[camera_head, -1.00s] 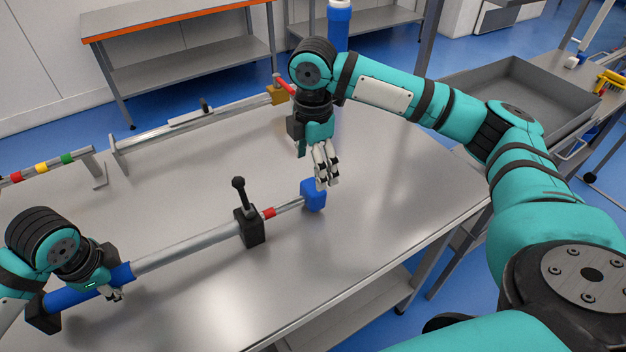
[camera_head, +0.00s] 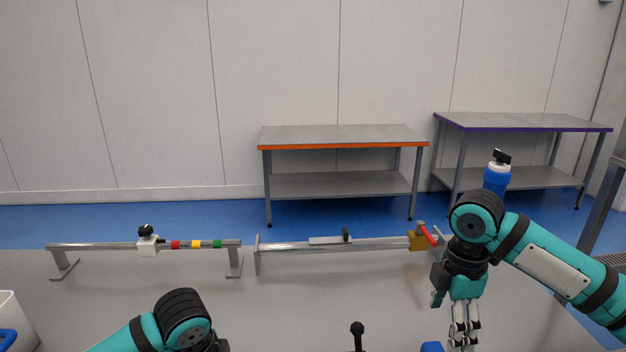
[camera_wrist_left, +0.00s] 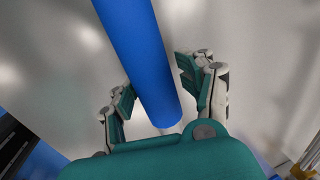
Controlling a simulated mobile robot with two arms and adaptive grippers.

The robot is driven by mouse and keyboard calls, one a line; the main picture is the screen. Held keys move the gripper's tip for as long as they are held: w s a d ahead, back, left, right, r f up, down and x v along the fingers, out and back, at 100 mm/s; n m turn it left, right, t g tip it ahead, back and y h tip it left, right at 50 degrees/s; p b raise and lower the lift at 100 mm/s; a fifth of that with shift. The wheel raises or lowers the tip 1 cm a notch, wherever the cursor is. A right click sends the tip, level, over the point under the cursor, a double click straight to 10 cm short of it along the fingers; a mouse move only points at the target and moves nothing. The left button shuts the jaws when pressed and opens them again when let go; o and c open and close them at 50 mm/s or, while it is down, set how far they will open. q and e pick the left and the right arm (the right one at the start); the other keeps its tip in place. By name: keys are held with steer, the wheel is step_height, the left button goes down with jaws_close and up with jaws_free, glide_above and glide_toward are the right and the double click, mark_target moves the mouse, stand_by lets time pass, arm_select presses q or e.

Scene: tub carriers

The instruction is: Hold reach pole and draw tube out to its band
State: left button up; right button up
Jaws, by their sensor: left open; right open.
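The reach pole lies mostly below the head view's lower edge. Only its black lever (camera_head: 357,335) and the top of its blue end piece (camera_head: 431,347) show there; the drawn tube and its red band are out of view. In the left wrist view the pole's blue grip (camera_wrist_left: 142,50) runs between the fingers of my left gripper (camera_wrist_left: 157,92). These fingers are open, one on each side of the grip. My right gripper (camera_head: 465,338) points down, open and empty, just right of the blue end piece in the picture.
On the table (camera_head: 310,305) behind stand a rail with coloured bands (camera_head: 196,244) and a rail with a brass block and red handle (camera_head: 422,240). A white tub (camera_head: 12,320) is at far left.

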arm_select(q)
step_height(320, 180, up, 12)
steer(key=s, duration=0.2)
steer(key=shift+s, duration=0.2)
stand_by(0.3)
arm_select(e)
steer(key=shift+r, duration=0.1)
